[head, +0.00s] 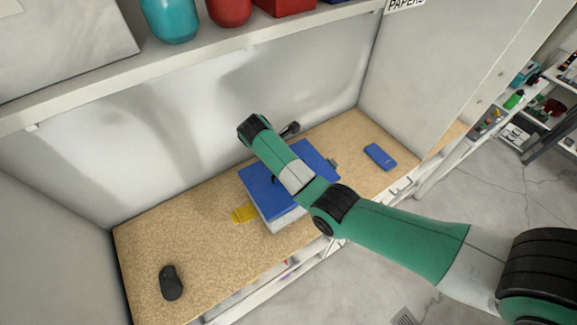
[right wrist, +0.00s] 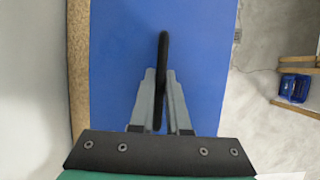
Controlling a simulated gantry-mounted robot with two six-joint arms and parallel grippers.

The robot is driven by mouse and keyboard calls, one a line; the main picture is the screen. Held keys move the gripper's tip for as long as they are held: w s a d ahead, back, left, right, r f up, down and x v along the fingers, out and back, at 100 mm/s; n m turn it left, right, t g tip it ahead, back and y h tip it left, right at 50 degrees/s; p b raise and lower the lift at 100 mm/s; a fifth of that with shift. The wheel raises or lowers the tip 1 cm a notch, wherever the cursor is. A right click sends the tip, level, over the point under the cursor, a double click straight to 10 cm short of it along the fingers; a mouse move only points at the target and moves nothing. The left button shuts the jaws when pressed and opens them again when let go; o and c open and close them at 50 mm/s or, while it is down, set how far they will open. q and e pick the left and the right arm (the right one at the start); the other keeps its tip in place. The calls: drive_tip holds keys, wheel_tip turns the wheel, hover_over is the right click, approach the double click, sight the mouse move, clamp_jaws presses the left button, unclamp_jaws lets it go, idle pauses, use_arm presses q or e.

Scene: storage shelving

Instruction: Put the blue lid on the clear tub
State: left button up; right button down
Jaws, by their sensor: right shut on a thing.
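The blue lid (head: 262,195) shows in the head view on both sides of my right arm, over the clear tub (head: 279,225). The tub looks pale and only part of its side shows below the lid. I cannot tell whether the lid is fully seated or slightly above the rim. In the right wrist view, my right gripper (right wrist: 160,76) is shut on the black handle (right wrist: 163,48) of the blue lid (right wrist: 205,60). In the head view the arm hides these fingers. My left gripper is not in view.
A yellow object (head: 243,214) lies at the tub's left side. A black mouse-like object (head: 171,283) and a blue flat object (head: 380,156) lie on the cork-coloured shelf (head: 185,235). An upper shelf (head: 200,62) holds a teal jar (head: 170,20). The shelf's left part is mostly free.

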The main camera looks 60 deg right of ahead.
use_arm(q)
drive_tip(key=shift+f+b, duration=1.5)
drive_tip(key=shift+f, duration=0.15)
use_arm(e)
drive_tip(key=shift+f, duration=2.55)
drive_tip(key=c, duration=0.8)
unclamp_jaws()
